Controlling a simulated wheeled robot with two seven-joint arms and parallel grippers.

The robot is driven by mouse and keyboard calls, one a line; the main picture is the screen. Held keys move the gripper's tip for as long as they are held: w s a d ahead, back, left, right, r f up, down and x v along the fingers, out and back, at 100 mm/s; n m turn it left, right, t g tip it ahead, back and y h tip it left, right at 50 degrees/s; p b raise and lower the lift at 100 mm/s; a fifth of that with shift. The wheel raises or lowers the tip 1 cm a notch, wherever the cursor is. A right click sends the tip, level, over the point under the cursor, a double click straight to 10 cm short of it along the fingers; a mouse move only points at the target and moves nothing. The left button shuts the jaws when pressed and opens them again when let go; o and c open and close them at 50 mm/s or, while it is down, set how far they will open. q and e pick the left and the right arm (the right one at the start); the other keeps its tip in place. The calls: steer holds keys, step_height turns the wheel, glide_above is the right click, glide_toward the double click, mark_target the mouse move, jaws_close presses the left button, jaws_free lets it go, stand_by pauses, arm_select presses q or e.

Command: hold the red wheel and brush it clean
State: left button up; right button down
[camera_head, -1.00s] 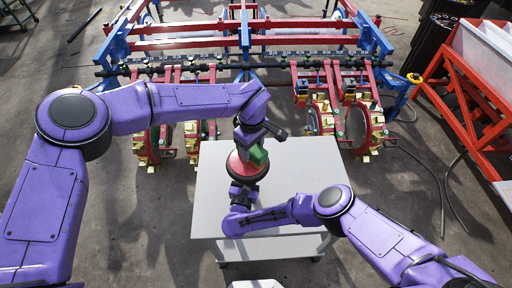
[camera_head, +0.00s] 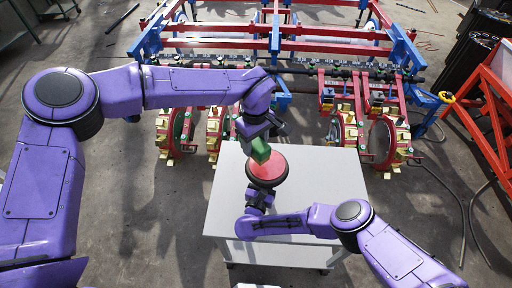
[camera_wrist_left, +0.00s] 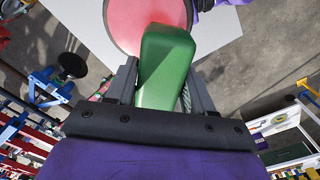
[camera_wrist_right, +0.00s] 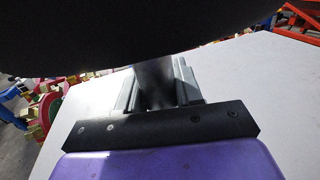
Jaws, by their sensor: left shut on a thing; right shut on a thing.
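The red wheel (camera_head: 267,171) with a black rim is held above the white table. My right gripper (camera_head: 259,196) is shut on its near side. In the right wrist view the wheel's dark underside (camera_wrist_right: 150,38) fills the top, and a dark part sits between the fingers. My left gripper (camera_head: 254,136) is shut on a green brush block (camera_head: 260,151), at the far left part of the wheel. In the left wrist view the green block (camera_wrist_left: 166,62) overlaps the red face (camera_wrist_left: 130,20). Bristles are mostly hidden, and I cannot tell whether they touch the wheel.
The white table (camera_head: 335,180) is otherwise bare, with free room on its right. A red and blue planter machine (camera_head: 285,45) with several wheel units stands just beyond it. A red-orange frame (camera_head: 490,105) stands at the right. Hoses lie on the floor at right.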

arm_select(q)
steer(key=shift+r, duration=1.85)
arm_select(e)
steer(key=shift+c, duration=0.4)
jaws_free()
arm_select(q)
steer(key=shift+r+p, duration=0.65)
arm_select(e)
steer(key=shift+v, duration=1.45)
arm_select(q)
steer(key=shift+r+p, duration=0.95)
arm_select(e)
steer(key=shift+v, duration=3.05)
steer(key=shift+o, duration=0.4)
